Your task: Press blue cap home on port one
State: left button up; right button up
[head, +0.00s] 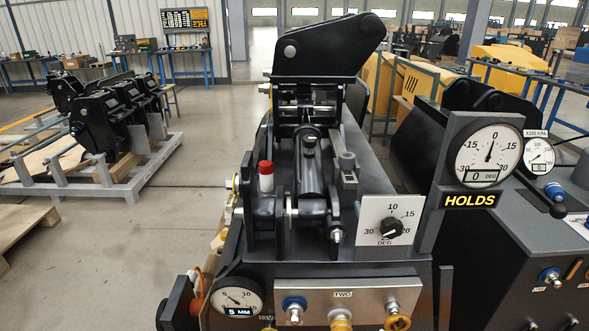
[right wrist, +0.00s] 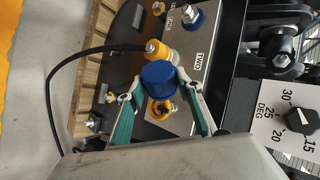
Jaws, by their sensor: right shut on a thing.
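The blue cap (right wrist: 158,80) is between the two teal-padded fingers of my right gripper (right wrist: 159,94), which is shut on it, in the right wrist view. Just beside the cap, partly hidden by it, is a yellow-ringed port (right wrist: 161,110) on the grey metal port plate (right wrist: 187,75). I cannot tell whether the cap touches the port. In the head view the port plate (head: 365,300) is at the bottom, marked TWO; port one's label is not readable. Neither gripper shows in the head view.
A yellow fitting with a black hose (right wrist: 157,48) and a blue-ringed fitting (right wrist: 193,18) stand near the cap. The blue-ringed fitting also shows in the head view (head: 294,308). An angle dial with a black knob (head: 391,228) stands above the plate. A lit HOLDS sign (head: 470,200) is at right.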

pick_arm(q)
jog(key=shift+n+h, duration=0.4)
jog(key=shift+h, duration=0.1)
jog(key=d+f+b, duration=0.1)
jog(key=b, duration=0.3)
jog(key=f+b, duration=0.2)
jog(key=b, duration=0.1)
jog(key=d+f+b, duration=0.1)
jog(key=b, duration=0.3)
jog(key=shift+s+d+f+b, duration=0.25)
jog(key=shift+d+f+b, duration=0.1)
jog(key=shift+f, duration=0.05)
pick_arm(e)
jog(key=s+d+f+n+g+y, duration=0.1)
jog(key=s+d+f+g, duration=0.1)
jog(key=f, duration=0.7)
jog(key=s+d+f+n+g+y, duration=0.1)
jog(key=s+d+f+n+g, duration=0.1)
jog(key=f, duration=0.8)
jog(key=s+d+g, duration=0.1)
jog(key=s+g, duration=0.1)
jog(key=s, duration=0.1)
jog(key=shift+f+g+y, duration=0.15)
jog(key=shift+g+y, duration=0.15)
jog(key=shift+s, duration=0.1)
